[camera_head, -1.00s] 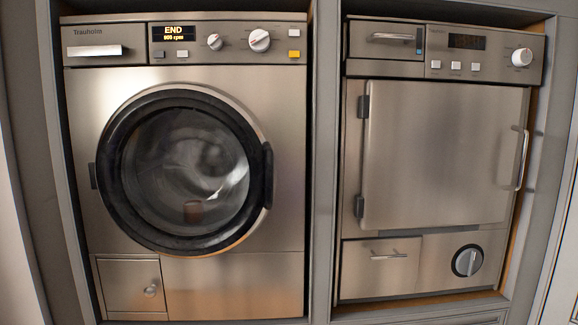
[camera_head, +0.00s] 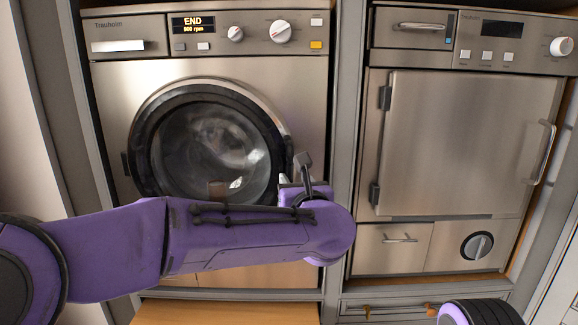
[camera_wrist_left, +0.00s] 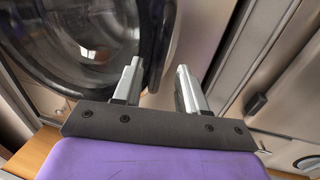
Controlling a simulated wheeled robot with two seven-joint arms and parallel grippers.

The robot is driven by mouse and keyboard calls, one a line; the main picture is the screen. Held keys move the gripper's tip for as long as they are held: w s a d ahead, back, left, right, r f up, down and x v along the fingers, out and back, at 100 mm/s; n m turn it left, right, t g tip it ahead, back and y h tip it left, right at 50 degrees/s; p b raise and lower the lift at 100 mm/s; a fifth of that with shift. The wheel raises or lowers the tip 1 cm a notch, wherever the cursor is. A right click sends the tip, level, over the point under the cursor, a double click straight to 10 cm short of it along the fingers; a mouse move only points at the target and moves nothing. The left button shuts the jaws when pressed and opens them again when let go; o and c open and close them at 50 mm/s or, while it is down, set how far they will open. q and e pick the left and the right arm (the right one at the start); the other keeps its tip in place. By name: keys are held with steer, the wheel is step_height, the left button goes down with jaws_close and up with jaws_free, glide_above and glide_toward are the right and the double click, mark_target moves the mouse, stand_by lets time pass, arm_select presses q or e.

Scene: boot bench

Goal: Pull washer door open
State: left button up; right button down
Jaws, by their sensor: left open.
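The washer (camera_head: 110,80) stands at left in the head view, its display reading END. Its round door (camera_head: 143,135) has a black rim and looks shut. The door's dark handle (camera_head: 289,152) is on its right edge, partly hidden by my left gripper. My left gripper (camera_head: 295,172) is open at the right edge of the door. In the left wrist view its two fingers (camera_wrist_left: 158,75) are apart, with the door's dark rim (camera_wrist_left: 152,40) just beyond and near the left finger. I cannot tell whether they touch it. My right gripper is not in view.
A second steel appliance (camera_head: 460,140) stands to the right, beyond a grey cabinet post (camera_head: 345,130). A wooden surface (camera_head: 225,312) lies low in front of the washer. My left forearm covers the washer's lower part. A black and purple part of mine shows at bottom right.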

mark_target(290, 174)
arm_select(q)
steer(key=w+p, duration=0.1)
steer(key=w, duration=0.2)
steer(key=w+a+p, duration=0.1)
steer(key=w, duration=0.2)
steer(key=shift+a, duration=0.15)
jaws_close()
